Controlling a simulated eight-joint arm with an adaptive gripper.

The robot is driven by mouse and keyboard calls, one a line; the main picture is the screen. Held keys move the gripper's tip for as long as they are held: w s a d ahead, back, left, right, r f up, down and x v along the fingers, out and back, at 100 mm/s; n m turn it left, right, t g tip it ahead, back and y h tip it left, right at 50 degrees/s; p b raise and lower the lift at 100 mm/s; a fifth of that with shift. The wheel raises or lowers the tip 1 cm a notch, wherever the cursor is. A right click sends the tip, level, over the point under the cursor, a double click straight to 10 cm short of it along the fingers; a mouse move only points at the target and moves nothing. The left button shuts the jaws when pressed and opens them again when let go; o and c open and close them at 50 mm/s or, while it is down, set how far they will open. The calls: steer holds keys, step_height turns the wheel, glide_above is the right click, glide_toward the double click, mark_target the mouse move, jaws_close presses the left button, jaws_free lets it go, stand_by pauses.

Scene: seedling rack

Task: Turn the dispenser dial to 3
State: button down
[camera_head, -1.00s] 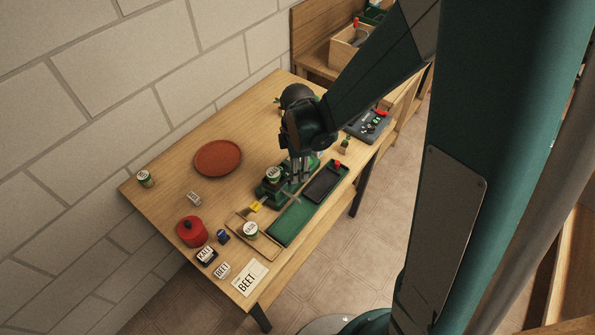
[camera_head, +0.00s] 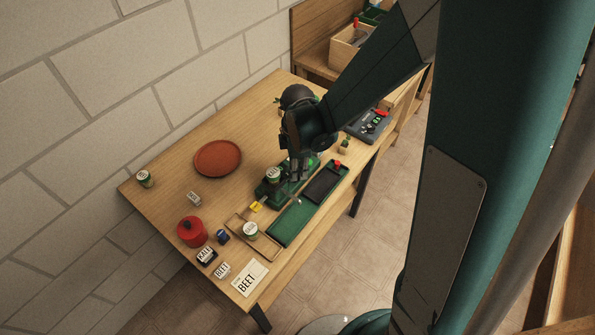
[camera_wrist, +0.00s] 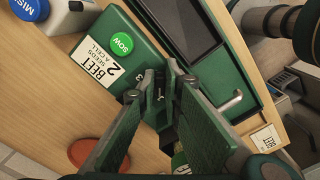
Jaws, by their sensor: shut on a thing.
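The seed dispenser (camera_wrist: 105,62) is a green box in the wrist view, with a round green SOW button (camera_wrist: 122,43) and a white label (camera_wrist: 97,68) reading BEET, SEEDS, 2 A CELL. Its dial (camera_wrist: 161,90) lies mostly hidden between my fingertips; a small 3 shows just left of them. My gripper (camera_wrist: 165,78) is shut on the dial. Where the dial points cannot be made out. In the head view my gripper (camera_head: 298,178) reaches down at the green dispenser (camera_head: 268,191), beside a white-labelled can (camera_head: 273,175).
A green tray with a dark panel (camera_head: 323,184) lies right of the dispenser; a metal handle (camera_wrist: 232,102) shows near my fingers.

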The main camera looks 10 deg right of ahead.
steer(key=m+b, duration=0.1)
steer(key=m, duration=0.1)
steer(key=m+b, duration=0.1)
steer(key=m, duration=0.1)
steer(key=shift+s+f+m, duration=0.1)
steer(key=shift+s+m, duration=0.1)
steer(key=shift+m, duration=0.1)
steer(key=m+b, duration=0.1)
steer(key=m, duration=0.4)
steer(key=shift+s+a+b, duration=0.15)
steer(key=shift+s+b, duration=0.05)
steer(key=shift+b, duration=0.2)
steer(key=m+b, duration=0.1)
steer(key=m, duration=0.4)
steer(key=shift+a, duration=0.2)
steer(key=m, duration=0.4)
steer(key=shift+s+a+m+b, duration=0.1)
steer(key=shift+a+m+b, duration=0.1)
steer(key=shift+m+b, duration=0.2)
steer(key=c, duration=2.5)
jaws_free()
